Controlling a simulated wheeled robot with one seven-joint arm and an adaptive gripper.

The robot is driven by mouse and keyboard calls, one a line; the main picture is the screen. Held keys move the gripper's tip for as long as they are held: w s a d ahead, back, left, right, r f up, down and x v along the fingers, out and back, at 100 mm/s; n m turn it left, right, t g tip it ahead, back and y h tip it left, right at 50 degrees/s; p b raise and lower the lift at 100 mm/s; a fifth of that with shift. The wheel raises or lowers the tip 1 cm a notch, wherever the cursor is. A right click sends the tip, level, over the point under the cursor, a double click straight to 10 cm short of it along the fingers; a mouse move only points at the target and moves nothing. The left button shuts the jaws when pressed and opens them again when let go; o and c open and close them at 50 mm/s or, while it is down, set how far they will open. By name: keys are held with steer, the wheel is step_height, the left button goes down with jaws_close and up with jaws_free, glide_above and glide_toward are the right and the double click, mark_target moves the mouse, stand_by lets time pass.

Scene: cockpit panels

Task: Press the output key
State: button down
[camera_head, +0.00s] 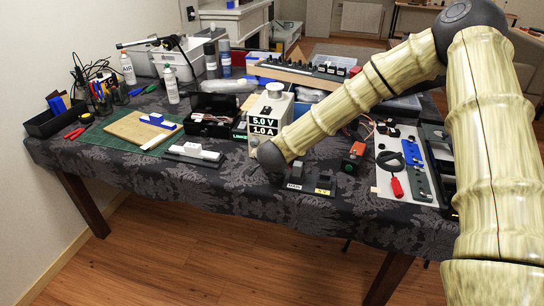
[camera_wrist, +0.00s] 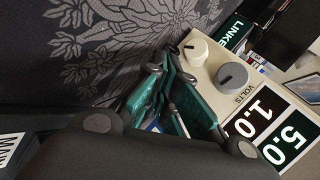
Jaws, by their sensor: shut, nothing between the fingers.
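The bench power supply (camera_head: 268,112) stands on the cloth-covered table, its display reading 5.0 V and 1.0 A. In the wrist view its pale front panel (camera_wrist: 212,62) shows a white knob (camera_wrist: 196,48) and a grey knob (camera_wrist: 233,76) marked VOLTS. I cannot make out the output key; my fingers cover part of the panel. My gripper (camera_wrist: 172,66), with green and dark fingers, is shut and empty, close in front of the panel beside the knobs. I cannot tell whether it touches. In the head view my arm hides most of the gripper.
Small dark blocks with labels (camera_head: 320,190) lie at the table's front edge, right of my wrist. A white block on a dark base (camera_head: 194,152) stands to the left.

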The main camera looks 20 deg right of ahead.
stand_by(0.5)
steer(key=shift+s+a, duration=0.25)
steer(key=shift+s, duration=0.05)
steer(key=shift+s+a, duration=0.55)
steer(key=shift+s, duration=0.3)
steer(key=shift+s+a, duration=0.6)
steer(key=shift+s, duration=0.2)
steer(key=shift+s+a, duration=0.55)
steer(key=shift+s, duration=0.3)
